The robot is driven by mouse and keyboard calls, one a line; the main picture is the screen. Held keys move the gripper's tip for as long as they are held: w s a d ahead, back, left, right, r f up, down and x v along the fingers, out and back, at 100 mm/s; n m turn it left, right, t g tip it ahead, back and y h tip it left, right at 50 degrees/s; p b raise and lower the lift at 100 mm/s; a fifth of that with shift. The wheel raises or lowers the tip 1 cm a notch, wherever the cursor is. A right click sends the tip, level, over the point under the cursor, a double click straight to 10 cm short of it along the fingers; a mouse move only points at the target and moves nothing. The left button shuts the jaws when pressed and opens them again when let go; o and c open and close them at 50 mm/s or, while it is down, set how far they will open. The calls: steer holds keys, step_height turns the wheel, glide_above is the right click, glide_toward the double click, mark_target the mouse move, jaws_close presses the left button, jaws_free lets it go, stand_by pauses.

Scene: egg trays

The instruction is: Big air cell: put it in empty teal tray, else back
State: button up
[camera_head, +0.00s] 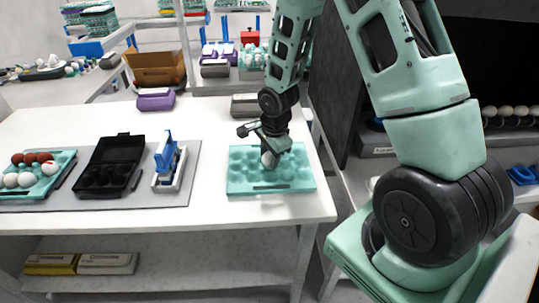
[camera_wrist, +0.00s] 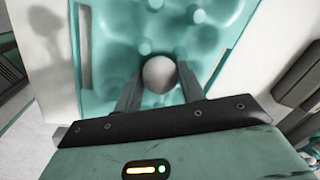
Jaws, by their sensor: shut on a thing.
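A teal tray (camera_head: 242,186) lies on the white table at the right in the head view; its cups look empty. The same tray fills the upper middle of the wrist view (camera_wrist: 113,63). My gripper (camera_head: 270,156) is over the middle of this tray. In the wrist view my gripper (camera_wrist: 160,82) is shut on a white egg (camera_wrist: 159,74). The egg sits between the two fingers, low over or in a cup; I cannot tell which. The egg's air cell does not show.
A grey mat (camera_head: 199,160) at the left bears a teal tray with white and brown eggs (camera_head: 62,161), an open black carton (camera_head: 108,168) and a blue and white device (camera_head: 168,164). Closed cartons (camera_head: 245,105) stand behind. The table's right edge is close to the empty tray.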

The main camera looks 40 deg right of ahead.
steer(key=shift+f+b, duration=0.35)
steer(key=shift+f, duration=0.15)
stand_by(0.3)
steer(key=o, duration=0.7)
steer(key=s+r, duration=0.1)
steer(key=r, duration=0.4)
steer(key=s+r, duration=0.1)
steer(key=r, duration=0.5)
steer(key=s+r, duration=0.1)
steer(key=r, duration=0.5)
steer(key=shift+a+r, duration=0.1)
